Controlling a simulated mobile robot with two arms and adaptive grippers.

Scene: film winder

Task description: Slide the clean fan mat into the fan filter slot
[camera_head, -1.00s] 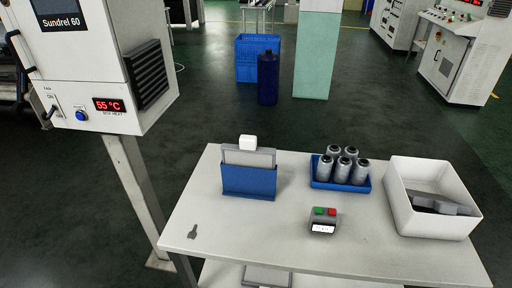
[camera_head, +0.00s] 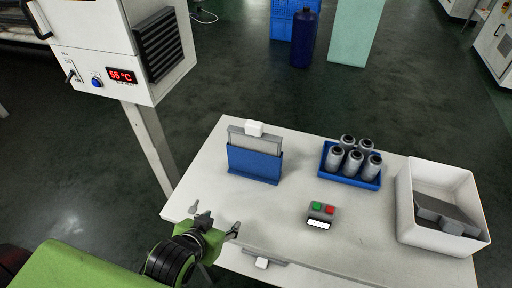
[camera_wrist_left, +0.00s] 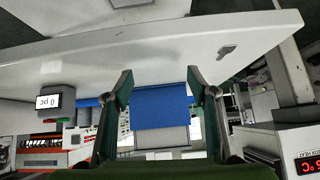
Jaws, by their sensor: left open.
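A grey fan mat (camera_head: 254,140) with a white tab stands upright in a blue holder (camera_head: 254,165) on the table. A black louvred grille (camera_head: 161,43) is on the side of the white cabinet at the upper left; I cannot tell whether a mat is in it. My left gripper (camera_head: 215,223) is open and empty at the table's front left edge, apart from the holder. In the left wrist view the blue holder (camera_wrist_left: 161,106) and the grey mat (camera_wrist_left: 161,138) show between the fingers, farther off. My right gripper is not in view.
The table (camera_head: 290,215) also bears a blue tray (camera_head: 354,180) of grey canisters, a box with green and red buttons (camera_head: 321,213) and a white bin (camera_head: 470,240) with dark grey pieces. Another grey piece with a white tab (camera_head: 262,263) is below the front edge.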

